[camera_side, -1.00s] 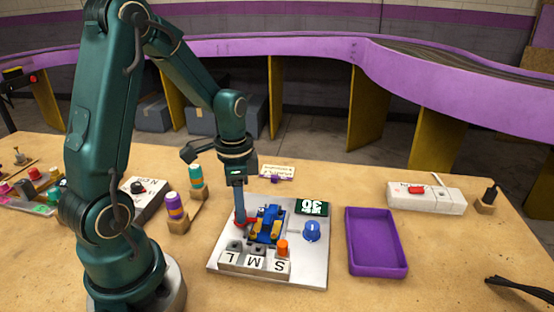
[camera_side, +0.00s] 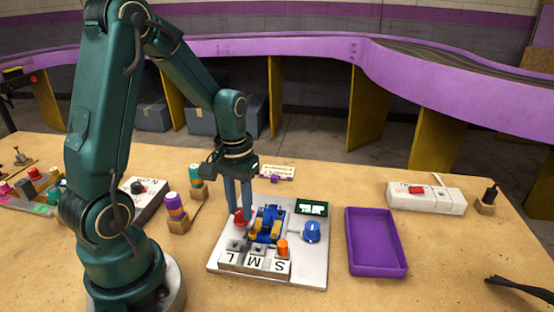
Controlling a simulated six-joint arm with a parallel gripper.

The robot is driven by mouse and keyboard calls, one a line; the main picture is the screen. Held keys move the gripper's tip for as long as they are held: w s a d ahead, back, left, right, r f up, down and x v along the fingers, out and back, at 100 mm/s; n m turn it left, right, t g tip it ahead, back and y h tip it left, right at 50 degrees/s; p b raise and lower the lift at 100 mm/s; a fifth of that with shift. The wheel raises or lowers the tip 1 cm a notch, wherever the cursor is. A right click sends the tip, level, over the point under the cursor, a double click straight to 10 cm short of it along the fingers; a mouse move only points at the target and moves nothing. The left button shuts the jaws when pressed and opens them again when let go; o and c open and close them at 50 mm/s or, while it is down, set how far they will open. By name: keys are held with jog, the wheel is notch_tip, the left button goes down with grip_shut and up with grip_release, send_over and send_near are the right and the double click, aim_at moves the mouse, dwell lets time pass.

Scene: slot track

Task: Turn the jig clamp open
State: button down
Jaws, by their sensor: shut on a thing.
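The jig is a pale board (camera_side: 305,265) on the table. The red clamp knob (camera_side: 239,217) is at its left side, beside a blue and yellow fixture (camera_side: 267,225). My gripper (camera_side: 240,208) points down with its fingers at the red knob. It is shut on the knob, and the fingers hide part of it. The display's text is too small to read.
Blocks marked L, M and S (camera_side: 254,263) line the board's front, with an orange cylinder (camera_side: 283,247) near S. A purple tray (camera_side: 376,242) is to the right.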

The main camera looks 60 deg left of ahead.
aim_at(240, 211)
jog(key=n, duration=0.6)
jog(key=shift+n, duration=0.3)
dwell(0.4)
jog(key=c, duration=0.6)
grip_release()
jog(key=shift+r, duration=2.65)
